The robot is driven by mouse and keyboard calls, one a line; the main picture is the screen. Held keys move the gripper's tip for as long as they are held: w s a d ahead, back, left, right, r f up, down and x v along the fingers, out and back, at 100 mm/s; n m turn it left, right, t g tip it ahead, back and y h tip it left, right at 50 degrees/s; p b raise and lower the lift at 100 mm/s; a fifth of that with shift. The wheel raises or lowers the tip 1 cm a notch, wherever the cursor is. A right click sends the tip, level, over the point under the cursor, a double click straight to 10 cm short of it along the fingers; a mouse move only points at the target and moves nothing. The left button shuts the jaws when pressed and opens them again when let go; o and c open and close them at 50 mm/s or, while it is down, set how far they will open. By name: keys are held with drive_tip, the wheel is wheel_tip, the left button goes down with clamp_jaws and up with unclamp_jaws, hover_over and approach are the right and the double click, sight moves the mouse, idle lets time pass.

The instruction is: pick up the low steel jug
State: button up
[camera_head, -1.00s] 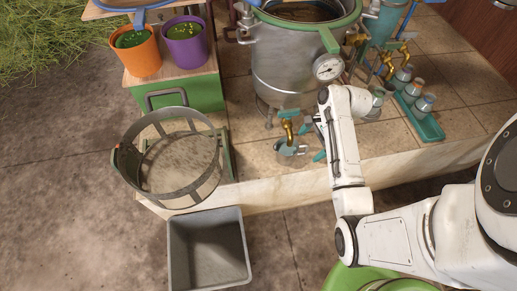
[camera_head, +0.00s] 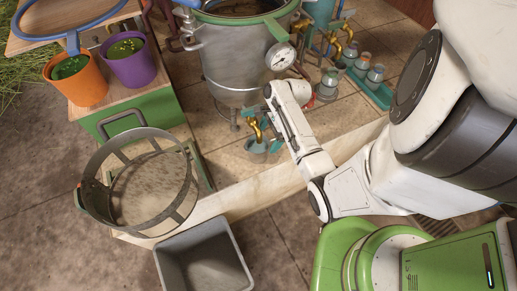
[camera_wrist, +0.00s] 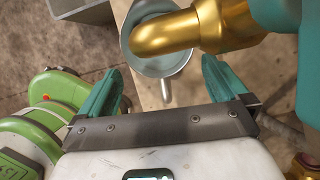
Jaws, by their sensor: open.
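The low steel jug (camera_head: 257,148) stands on the tiled ledge under the gold tap (camera_head: 255,129) of the big steel still. In the wrist view, the jug (camera_wrist: 141,66) is seen from above, with the gold tap (camera_wrist: 172,36) covering much of its mouth. Its handle (camera_wrist: 166,89) points toward my gripper. My gripper (camera_wrist: 165,80) is open, its two teal fingers apart on either side of the handle, with nothing held.
The steel still (camera_head: 240,60) with its gauge rises behind the jug. A teal tray (camera_head: 372,90) with small steel vessels is to the right. A round strainer basket (camera_head: 100,205) and a grey bin (camera_head: 165,262) are to the left and in front. Orange (camera_head: 77,82) and purple (camera_head: 131,65) pots stand farther left.

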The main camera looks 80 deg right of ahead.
sight(264, 141)
drive_tip(key=shift+x, duration=2.25)
drive_tip(key=shift+w+r, duration=0.1)
drive_tip(key=shift+w, duration=0.05)
drive_tip(key=shift+c, duration=0.3)
drive_tip(key=c, duration=1.1)
drive_tip(key=shift+o, duration=0.2)
drive_tip(key=shift+r, duration=0.25)
